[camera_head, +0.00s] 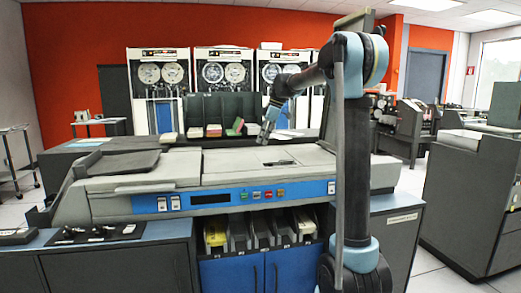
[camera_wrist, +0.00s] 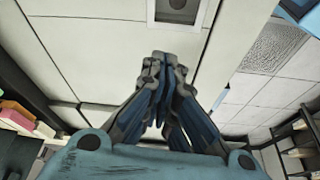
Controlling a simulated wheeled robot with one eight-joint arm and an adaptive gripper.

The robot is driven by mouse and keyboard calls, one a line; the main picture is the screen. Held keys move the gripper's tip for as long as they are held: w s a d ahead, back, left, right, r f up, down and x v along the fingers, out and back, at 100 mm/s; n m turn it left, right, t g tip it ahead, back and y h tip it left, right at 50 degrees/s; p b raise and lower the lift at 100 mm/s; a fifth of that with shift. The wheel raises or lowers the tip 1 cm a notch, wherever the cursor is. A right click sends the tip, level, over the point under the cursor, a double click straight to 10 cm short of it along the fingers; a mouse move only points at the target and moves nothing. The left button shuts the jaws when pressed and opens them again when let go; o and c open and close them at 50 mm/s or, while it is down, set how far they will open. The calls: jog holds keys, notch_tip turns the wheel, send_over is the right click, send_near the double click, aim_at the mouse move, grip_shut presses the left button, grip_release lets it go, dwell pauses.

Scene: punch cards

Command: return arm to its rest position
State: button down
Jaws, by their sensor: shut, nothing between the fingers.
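My gripper (camera_head: 265,133) hangs from my arm above the pale top of the card machine (camera_head: 225,165), with its fingers pointing down. In the wrist view my gripper (camera_wrist: 163,65) has its fingertips together, with nothing between them. The arm rises from the right of the machine's front, bends at a high elbow and reaches left over the machine. The gripper appears clear of the machine surface.
Coloured card stacks (camera_head: 214,130) stand on a dark ledge behind the machine. Tape cabinets (camera_head: 160,75) line the orange wall. A row of card bins (camera_head: 262,230) is under the front panel. A grey cabinet (camera_head: 465,195) stands at right, with open floor beside it.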

jog(key=s+d+f+m+t+h, duration=0.1)
jog(key=s+d+f+m, duration=0.2)
jog(key=s+d+m, duration=0.55)
jog(key=s+d+f+m+h, duration=0.1)
jog(key=s+d+f, duration=0.4)
jog(key=s, duration=0.9)
jog(key=s+d+f+m+h, duration=0.1)
jog(key=s+d+f+m, duration=0.4)
jog(key=s+f, duration=0.4)
jog(key=s+d+f+m+t+h, duration=0.1)
jog(key=s+d+f+m, duration=0.3)
jog(key=s+f, duration=0.5)
jog(key=shift+s+d+f+m+t, duration=0.2)
jog(key=shift+s+d+m+t, duration=0.2)
jog(key=shift+s, duration=0.35)
jog(key=shift+w+f, duration=0.2)
jog(key=shift+w, duration=0.25)
